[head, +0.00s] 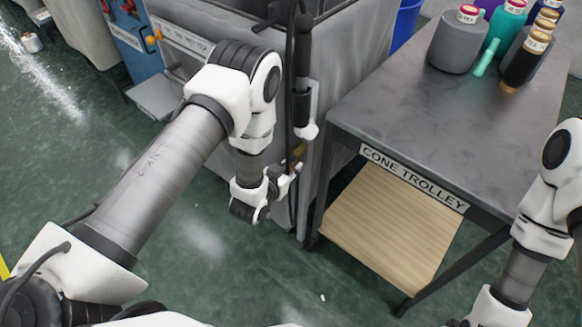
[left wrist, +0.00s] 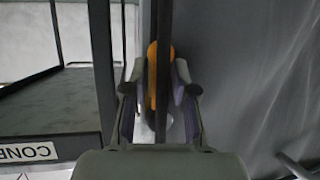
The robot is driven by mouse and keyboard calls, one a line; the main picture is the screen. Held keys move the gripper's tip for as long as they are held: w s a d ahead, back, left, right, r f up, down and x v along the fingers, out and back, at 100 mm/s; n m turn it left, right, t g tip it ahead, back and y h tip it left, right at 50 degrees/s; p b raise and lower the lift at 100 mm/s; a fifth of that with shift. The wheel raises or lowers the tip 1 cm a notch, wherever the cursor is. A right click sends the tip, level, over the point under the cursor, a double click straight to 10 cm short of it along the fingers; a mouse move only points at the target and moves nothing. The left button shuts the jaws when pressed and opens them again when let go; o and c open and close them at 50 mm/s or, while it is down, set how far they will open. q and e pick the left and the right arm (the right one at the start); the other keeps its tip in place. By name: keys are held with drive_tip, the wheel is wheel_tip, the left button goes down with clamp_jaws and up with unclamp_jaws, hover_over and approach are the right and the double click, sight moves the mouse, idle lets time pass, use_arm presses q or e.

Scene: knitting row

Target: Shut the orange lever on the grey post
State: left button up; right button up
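The orange lever (left wrist: 153,75) stands upright in the left wrist view, close along a dark grey upright bar (left wrist: 165,30) that looks like the post. In the head view a small yellow-orange bit of the lever (head: 299,151) shows just above my left gripper (head: 290,178). In the left wrist view the two fingers of my left gripper (left wrist: 158,95) are apart, one on each side of the lever and bar. I cannot tell whether they touch the lever. The lever's lower end is partly hidden. My right arm shows at the right edge, but its gripper is out of view.
The cone trolley (head: 385,110) stands right of the post, with several yarn cones (head: 457,45) at its back and a wooden lower shelf (head: 385,225). A grey machine cabinet (head: 350,48) is behind the post. Green floor is open below the left gripper.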

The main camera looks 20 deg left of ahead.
use_arm(q)
drive_tip(key=shift+w+f, duration=0.1)
drive_tip(key=shift+w, duration=0.15)
clamp_jaws()
drive_tip(key=shift+d, duration=0.1)
drive_tip(key=shift+s+d+r+n+g+h, duration=0.25)
drive_tip(key=shift+d+r+n+h, duration=0.4)
drive_tip(key=shift+n+h, duration=1.1)
drive_tip(key=shift+s+d+r+n+g+h, duration=0.3)
drive_tip(key=shift+d+r+n+h, duration=0.65)
drive_tip(key=shift+n, duration=1.35)
drive_tip(key=shift+s+d+r+n+g+h, duration=0.25)
drive_tip(key=shift+r+n+h, duration=0.25)
drive_tip(key=shift+n+h, duration=1.4)
